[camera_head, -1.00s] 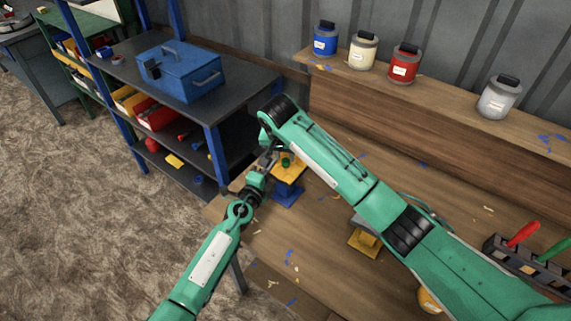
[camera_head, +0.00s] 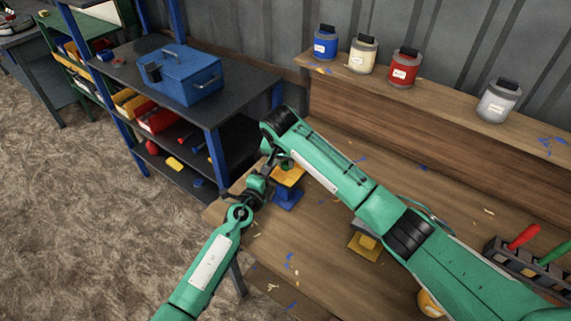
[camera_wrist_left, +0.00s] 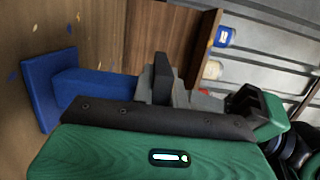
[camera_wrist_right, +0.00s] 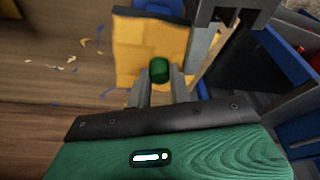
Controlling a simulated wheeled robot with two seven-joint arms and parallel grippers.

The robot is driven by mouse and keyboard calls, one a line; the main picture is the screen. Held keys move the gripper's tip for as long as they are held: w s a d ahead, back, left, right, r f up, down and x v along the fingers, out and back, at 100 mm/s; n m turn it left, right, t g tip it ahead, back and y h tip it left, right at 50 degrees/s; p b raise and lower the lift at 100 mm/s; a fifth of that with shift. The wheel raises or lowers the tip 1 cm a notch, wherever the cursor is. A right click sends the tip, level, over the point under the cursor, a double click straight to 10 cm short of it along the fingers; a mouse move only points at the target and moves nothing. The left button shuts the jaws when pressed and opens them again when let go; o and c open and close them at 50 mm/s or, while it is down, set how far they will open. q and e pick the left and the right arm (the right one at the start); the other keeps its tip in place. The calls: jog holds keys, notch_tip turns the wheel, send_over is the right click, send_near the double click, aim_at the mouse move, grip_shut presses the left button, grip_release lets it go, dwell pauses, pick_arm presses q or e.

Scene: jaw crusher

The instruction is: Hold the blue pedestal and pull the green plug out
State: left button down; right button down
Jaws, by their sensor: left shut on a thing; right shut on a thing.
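The blue pedestal (camera_head: 287,199) stands on the wooden workbench with a yellow block (camera_head: 288,177) on top. In the left wrist view its square blue base (camera_wrist_left: 48,85) and post (camera_wrist_left: 95,84) show. My left gripper (camera_wrist_left: 170,80) is shut on the pedestal near the post's upper end; the exact contact is partly hidden. The green plug (camera_wrist_right: 159,70) is a short cylinder over the yellow block (camera_wrist_right: 150,42) in the right wrist view. My right gripper (camera_wrist_right: 162,82) is shut on the plug. I cannot tell how deep the plug sits in the block.
Another yellow-based piece (camera_head: 364,244) stands on the bench under my right arm. Several jars line the back ledge, including a red one (camera_head: 403,67). A tool holder (camera_head: 510,254) is at right. A shelf with a blue toolbox (camera_head: 181,75) stands at left.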

aim_at(285, 164)
pick_arm(q)
jog(key=shift+f, duration=0.1)
jog(key=c, duration=1.3)
grip_release()
pick_arm(e)
notch_tip(285, 164, up, 10)
jog(key=shift+f, duration=0.1)
